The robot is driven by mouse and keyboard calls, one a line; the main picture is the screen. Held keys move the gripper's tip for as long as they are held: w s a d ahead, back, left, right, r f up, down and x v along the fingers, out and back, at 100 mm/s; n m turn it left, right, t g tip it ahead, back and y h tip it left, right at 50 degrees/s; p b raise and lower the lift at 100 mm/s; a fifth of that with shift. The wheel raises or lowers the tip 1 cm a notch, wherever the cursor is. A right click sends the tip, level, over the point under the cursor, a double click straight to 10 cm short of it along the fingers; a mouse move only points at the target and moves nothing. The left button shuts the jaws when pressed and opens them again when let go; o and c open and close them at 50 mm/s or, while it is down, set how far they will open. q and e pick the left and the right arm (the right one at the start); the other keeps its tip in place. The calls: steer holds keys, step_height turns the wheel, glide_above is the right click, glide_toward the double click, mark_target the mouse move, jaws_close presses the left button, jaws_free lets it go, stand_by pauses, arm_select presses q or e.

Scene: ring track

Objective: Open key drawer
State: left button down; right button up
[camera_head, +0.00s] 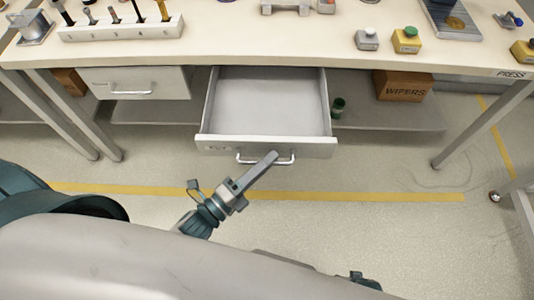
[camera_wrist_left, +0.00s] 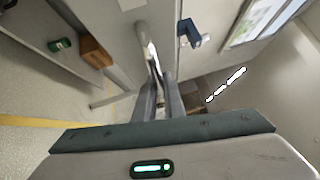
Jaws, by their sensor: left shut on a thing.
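The key drawer (camera_head: 268,100) is pulled out from under the bench top, and its inside looks empty. Its white front (camera_head: 315,148) has a small label at the left, too small to read. My left gripper (camera_head: 273,156) is shut on the drawer's metal bar handle (camera_head: 249,160). In the left wrist view the two fingers (camera_wrist_left: 158,84) close around the handle bar (camera_wrist_left: 148,47). My right gripper does not show.
A second drawer (camera_head: 135,83) on the left is shut. A WIPERS box (camera_head: 403,86) and a small green item (camera_head: 338,107) stand on the lower shelf. The bench top (camera_head: 225,50) carries a tool rack (camera_head: 122,29) and button boxes (camera_head: 406,40). The floor in front is clear.

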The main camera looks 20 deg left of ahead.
arm_select(q)
steer(key=c, duration=1.8)
jaws_free()
steer(key=shift+c, duration=0.2)
